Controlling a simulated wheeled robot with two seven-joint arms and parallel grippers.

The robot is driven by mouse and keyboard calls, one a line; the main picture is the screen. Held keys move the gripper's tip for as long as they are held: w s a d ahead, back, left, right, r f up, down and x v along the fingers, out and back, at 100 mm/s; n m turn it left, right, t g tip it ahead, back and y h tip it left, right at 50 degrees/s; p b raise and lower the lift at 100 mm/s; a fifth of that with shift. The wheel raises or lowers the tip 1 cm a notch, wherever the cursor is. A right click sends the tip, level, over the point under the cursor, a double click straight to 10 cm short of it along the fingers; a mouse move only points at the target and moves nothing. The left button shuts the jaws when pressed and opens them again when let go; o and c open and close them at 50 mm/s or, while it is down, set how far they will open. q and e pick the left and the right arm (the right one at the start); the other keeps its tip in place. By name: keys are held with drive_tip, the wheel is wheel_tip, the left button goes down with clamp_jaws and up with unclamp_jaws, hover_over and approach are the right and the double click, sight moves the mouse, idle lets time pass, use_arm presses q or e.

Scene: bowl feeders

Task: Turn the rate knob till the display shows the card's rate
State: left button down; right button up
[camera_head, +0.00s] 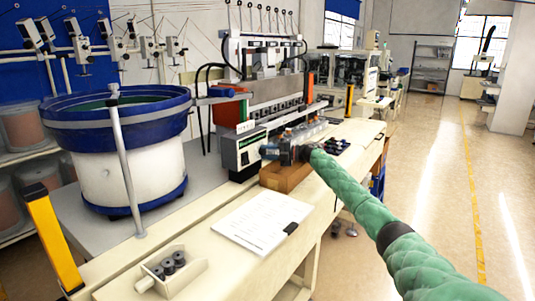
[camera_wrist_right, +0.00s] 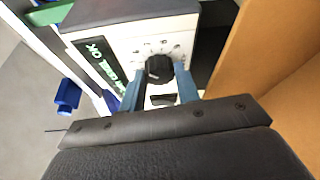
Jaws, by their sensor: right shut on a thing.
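The controller box (camera_head: 241,150) stands on the bench beside the feeder, with a small green display (camera_head: 250,155) on its front. In the right wrist view its white face carries a black rate knob (camera_wrist_right: 158,69) with a printed scale around it. The display (camera_wrist_right: 103,64) shows green characters at a steep slant; I cannot read them surely. My right gripper (camera_wrist_right: 161,76) has its blue fingers on either side of the knob, shut on it. In the head view this gripper (camera_head: 270,152) is at the box front and hides the knob. A white sheet (camera_head: 262,220) lies on the bench, its writing unreadable.
A blue-rimmed bowl feeder (camera_head: 122,120) stands at left. A brown block (camera_head: 285,176) sits close under my right gripper. A tray with black round parts (camera_head: 172,266) lies at the near bench edge. A black rocker switch (camera_wrist_right: 162,100) is below the knob. The right floor is clear.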

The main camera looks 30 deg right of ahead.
drive_tip(key=shift+d, duration=0.1)
idle(0.3)
drive_tip(key=o, duration=1)
drive_tip(key=shift+c, duration=0.2)
